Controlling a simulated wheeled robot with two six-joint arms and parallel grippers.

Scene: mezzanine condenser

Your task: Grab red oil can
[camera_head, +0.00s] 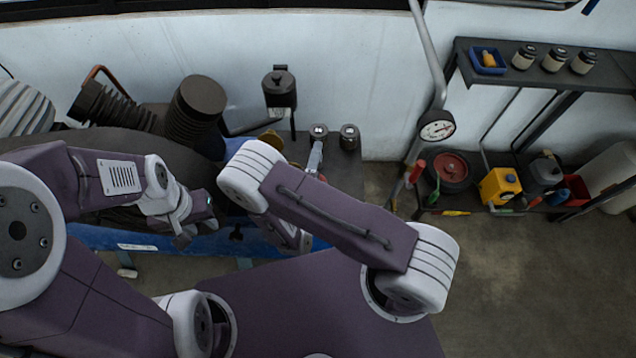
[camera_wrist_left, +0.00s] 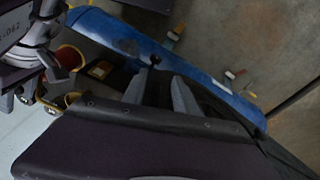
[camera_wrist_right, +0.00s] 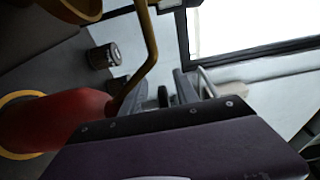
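The red oil can (camera_wrist_right: 60,120) is at the left of the right wrist view, cut off by the picture edge, with a thin yellow-brass curved part (camera_wrist_right: 147,50) rising from it. A red body with a yellow rim, apparently the can, shows in the left wrist view (camera_wrist_left: 68,57) close to my right arm. In the head view my right arm hides most of it. My right gripper (camera_wrist_right: 168,88) is open beside the can, its fingers apart; I see nothing held. My left gripper (camera_wrist_left: 160,92) is open and empty; in the head view (camera_head: 183,238) it hangs left of the right arm, over the blue edge.
Two small dark canisters (camera_head: 349,137) stand behind my right arm. Black cylinders (camera_head: 195,105) and a lidded pot (camera_head: 280,88) stand left of them. A blue beam (camera_head: 120,240) runs along the front. A shelf (camera_head: 530,70) and a low rack with a yellow box (camera_head: 500,185) are at right.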

